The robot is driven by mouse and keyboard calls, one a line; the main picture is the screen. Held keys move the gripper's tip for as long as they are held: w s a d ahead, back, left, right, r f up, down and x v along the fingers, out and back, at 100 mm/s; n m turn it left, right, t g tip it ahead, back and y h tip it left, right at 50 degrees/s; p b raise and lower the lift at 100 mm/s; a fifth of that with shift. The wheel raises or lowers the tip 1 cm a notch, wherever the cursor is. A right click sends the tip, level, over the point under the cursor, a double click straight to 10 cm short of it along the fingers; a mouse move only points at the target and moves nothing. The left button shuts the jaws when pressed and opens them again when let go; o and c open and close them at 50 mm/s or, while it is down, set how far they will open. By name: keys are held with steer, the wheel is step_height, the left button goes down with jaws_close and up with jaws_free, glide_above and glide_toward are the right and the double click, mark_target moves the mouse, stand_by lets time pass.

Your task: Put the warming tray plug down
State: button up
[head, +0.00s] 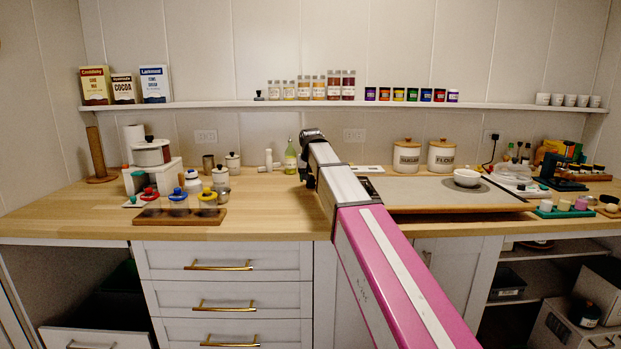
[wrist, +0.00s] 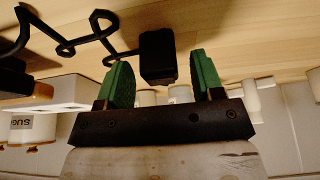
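My gripper (wrist: 160,62) shows in the wrist view with its two green fingers apart. The black warming tray plug (wrist: 158,55) lies between the fingertips, with a visible gap on each side. Its black cord (wrist: 70,46) loops away to the left over the wood counter. I cannot tell whether the plug touches the counter. In the head view, my arm hides the plug and most of my gripper. The flat warming tray (head: 440,203) lies on the counter right of my arm, with a white bowl (head: 467,178) on its grey round area.
Canisters (head: 407,157) stand behind the tray. A green bottle (head: 290,158) and white shakers stand near my gripper.

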steer(key=v, duration=1.2)
steer(key=shift+r, duration=0.2)
